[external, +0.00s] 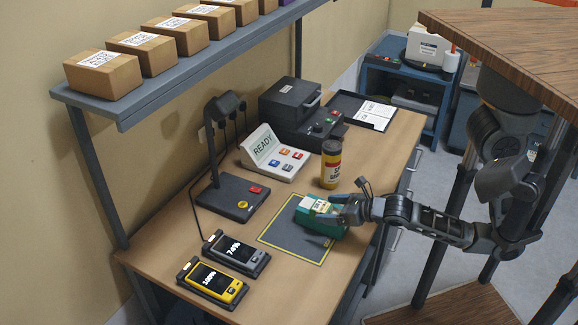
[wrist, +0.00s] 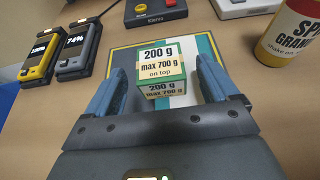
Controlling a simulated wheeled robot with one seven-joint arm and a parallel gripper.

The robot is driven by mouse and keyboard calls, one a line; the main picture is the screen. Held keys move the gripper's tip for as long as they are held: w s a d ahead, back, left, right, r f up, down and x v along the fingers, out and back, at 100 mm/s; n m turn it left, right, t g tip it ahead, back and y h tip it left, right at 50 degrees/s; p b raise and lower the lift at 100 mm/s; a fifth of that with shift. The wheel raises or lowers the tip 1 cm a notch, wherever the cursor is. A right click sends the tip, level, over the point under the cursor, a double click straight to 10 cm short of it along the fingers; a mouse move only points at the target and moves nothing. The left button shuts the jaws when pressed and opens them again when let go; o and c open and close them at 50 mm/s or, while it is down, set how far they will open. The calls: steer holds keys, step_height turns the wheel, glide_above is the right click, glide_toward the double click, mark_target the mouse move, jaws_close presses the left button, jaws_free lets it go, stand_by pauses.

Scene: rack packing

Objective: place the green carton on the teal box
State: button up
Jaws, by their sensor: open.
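The green carton (wrist: 161,70) has cream labels reading "200 g" and "max 700 g on top". It is upright in the wrist view and appears to rest on the teal box (wrist: 195,91), whose teal top has a pale stripe. In the external view the carton (external: 312,204) shows on top of the teal box (external: 323,222), partly hidden by my gripper. My gripper (wrist: 161,78) is open, with one blue-grey finger on each side of the carton and gaps visible between.
The teal box stands on a dark mat with a yellow border (external: 291,245). A red-and-yellow jar (external: 331,166) stands just behind. Cardboard boxes (external: 104,73) line the shelf above.

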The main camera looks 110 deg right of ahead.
steer(key=p+v, duration=0.4)
steer(key=v, duration=0.5)
steer(key=s+a+f+m+t+y, duration=0.1)
steer(key=s+a+m+t+y, duration=0.15)
steer(key=a+m, duration=0.25)
steer(key=s+a+f+m+t+y, duration=0.1)
steer(key=a+m+y, duration=0.3)
steer(key=a+m, duration=0.2)
steer(key=s+a+r+m+t+y, duration=0.1)
steer(key=s+m, duration=0.3)
steer(key=m, duration=0.4)
steer(key=s+a+r+m+y, duration=0.2)
steer(key=s+a+m, duration=0.2)
steer(key=m, duration=0.4)
steer(key=shift+s+a+r+t, duration=0.15)
steer(key=shift+s+t, duration=0.2)
steer(key=shift+s, duration=0.05)
